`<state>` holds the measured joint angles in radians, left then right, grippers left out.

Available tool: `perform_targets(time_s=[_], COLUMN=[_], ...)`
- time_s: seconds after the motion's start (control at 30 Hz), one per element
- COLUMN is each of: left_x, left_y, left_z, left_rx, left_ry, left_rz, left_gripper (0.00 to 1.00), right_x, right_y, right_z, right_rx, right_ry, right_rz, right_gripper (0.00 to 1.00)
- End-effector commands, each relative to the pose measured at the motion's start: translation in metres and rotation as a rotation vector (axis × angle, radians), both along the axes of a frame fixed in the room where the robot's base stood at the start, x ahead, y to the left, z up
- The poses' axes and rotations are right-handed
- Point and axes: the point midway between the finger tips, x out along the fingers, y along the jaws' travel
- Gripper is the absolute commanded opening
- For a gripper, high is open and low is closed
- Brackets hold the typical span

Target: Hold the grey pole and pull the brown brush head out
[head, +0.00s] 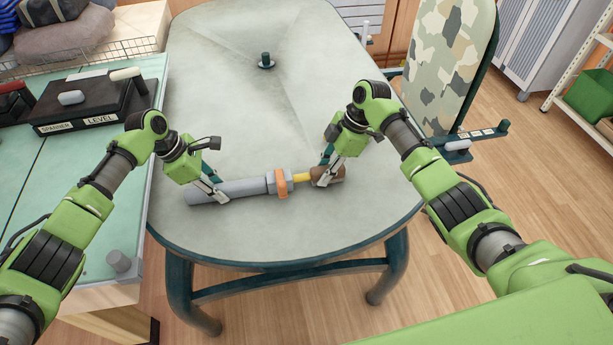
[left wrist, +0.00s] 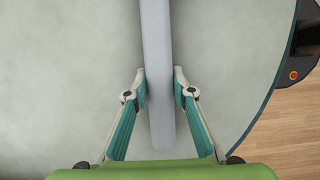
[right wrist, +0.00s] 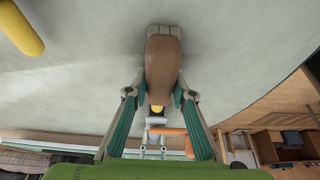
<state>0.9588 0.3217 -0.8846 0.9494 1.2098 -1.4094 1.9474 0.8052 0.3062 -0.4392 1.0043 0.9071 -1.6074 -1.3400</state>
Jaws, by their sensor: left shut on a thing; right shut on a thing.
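A short yellow shaft (head: 303,178) shows between the collar and the brown brush head (head: 338,173). My left gripper (head: 221,194) is shut on the pole; in the left wrist view its fingers press both sides of the pole (left wrist: 158,60). My right gripper (head: 322,180) is shut on the brush head, which stands between its fingers in the right wrist view (right wrist: 163,62).
A green workbench (head: 100,225) stands at left with a black tool holder (head: 85,105). A camouflage-patterned panel (head: 450,60) stands at right.

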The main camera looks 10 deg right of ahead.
Motion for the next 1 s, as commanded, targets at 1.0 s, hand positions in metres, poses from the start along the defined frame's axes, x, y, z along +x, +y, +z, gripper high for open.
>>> perform_targets(time_s=[1.0], left_x=[-0.001], left_y=[0.001], left_z=[-0.002], left_rx=[0.004], left_ry=[0.003], left_rz=[0.001], left_gripper=[0.0], right_x=[0.001], right_y=[-0.027], right_z=[0.016], right_rx=[0.001], right_ry=[-0.003], right_rz=[0.001], right_gripper=[0.0])
